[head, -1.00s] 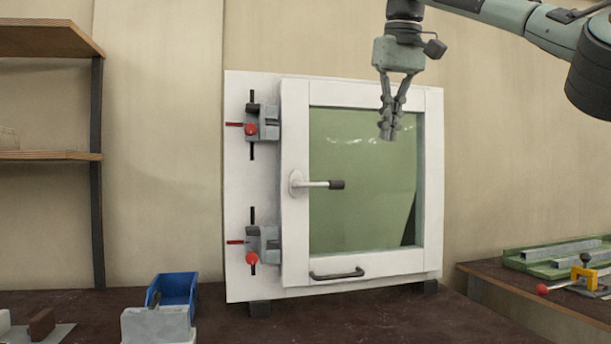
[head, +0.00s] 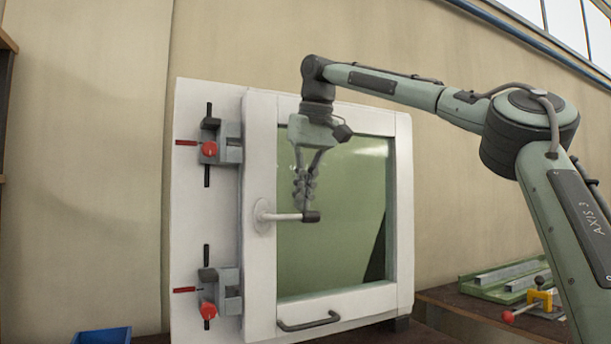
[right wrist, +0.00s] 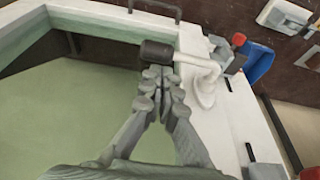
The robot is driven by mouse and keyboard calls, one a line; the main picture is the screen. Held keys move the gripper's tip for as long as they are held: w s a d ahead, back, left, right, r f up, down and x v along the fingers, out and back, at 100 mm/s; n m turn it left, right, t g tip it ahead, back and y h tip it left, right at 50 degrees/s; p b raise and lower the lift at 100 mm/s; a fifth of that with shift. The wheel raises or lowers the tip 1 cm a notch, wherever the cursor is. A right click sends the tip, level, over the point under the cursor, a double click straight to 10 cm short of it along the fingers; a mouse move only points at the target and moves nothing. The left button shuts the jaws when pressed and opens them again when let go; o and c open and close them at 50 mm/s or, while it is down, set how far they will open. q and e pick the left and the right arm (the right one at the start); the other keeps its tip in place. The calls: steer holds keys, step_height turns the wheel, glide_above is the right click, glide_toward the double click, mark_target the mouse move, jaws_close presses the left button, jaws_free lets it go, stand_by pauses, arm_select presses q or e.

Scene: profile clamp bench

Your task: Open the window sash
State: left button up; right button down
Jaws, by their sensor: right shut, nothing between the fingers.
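The white window sash (head: 261,160) with a green pane stands flush in its upright frame; I see no gap along its edge. Its lever handle (head: 284,217) lies horizontal, with a round base at left and a black grip at right. My right gripper (head: 304,204) points down, shut and empty, right at the black grip. In the right wrist view, the closed fingertips (right wrist: 160,82) are just beside the black grip (right wrist: 157,51); whether they touch it I cannot tell. A dark pull bar (head: 309,321) sits on the bottom rail. My left gripper is out of view.
Two grey clamps with red knobs, upper (head: 228,150) and lower (head: 226,290), sit on the frame's left side against the sash edge. A blue bin (head: 102,336) is at lower left. A side bench at right holds a green tray (head: 500,290).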

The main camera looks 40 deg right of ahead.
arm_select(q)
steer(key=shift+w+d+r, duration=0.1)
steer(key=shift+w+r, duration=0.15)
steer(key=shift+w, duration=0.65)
arm_select(e)
steer(key=shift+x, duration=1.05)
